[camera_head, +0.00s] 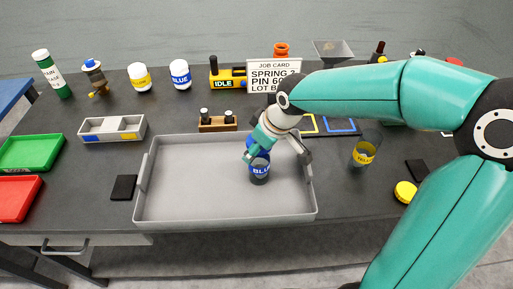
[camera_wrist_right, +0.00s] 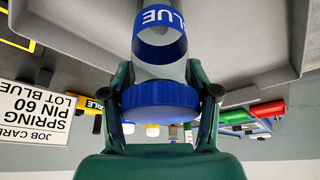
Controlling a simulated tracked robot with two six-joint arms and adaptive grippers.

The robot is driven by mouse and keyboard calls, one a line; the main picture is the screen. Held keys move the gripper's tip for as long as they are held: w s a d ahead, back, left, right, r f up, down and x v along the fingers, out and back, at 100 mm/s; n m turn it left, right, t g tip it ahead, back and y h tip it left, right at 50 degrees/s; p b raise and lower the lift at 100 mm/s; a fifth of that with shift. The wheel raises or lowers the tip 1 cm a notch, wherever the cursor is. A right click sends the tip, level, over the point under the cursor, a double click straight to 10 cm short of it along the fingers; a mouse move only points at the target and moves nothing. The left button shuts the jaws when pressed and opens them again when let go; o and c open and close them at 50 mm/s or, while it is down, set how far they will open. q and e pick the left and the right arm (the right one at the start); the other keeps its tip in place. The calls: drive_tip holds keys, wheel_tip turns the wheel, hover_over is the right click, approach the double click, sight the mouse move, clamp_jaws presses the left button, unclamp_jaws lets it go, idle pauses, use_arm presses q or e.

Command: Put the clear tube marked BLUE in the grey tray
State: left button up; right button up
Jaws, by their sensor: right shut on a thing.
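The clear tube marked BLUE (camera_head: 260,172) has a blue label band and a blue cap; it is over the grey tray (camera_head: 190,208), toward its right side. My right gripper (camera_head: 274,150) is shut on the tube near its cap. In the right wrist view the blue cap (camera_wrist_right: 160,97) sits between the two fingers of the right gripper (camera_wrist_right: 161,98), with the BLUE label beyond it. The tube looks upright; I cannot tell whether its base touches the tray floor. My left gripper is not in view.
A clear tube with a yellow label (camera_head: 364,150) stands right of the tray. A yellow cap (camera_head: 405,191) and a black pad (camera_head: 123,187) lie nearby. Green (camera_head: 32,152) and red (camera_head: 17,198) trays are at left. A job card (camera_head: 273,76) stands behind. The tray's left half is clear.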

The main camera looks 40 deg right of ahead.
drive_tip(key=o, duration=1.5)
drive_tip(key=shift+w+f, duration=0.1)
drive_tip(key=shift+v, duration=6.15)
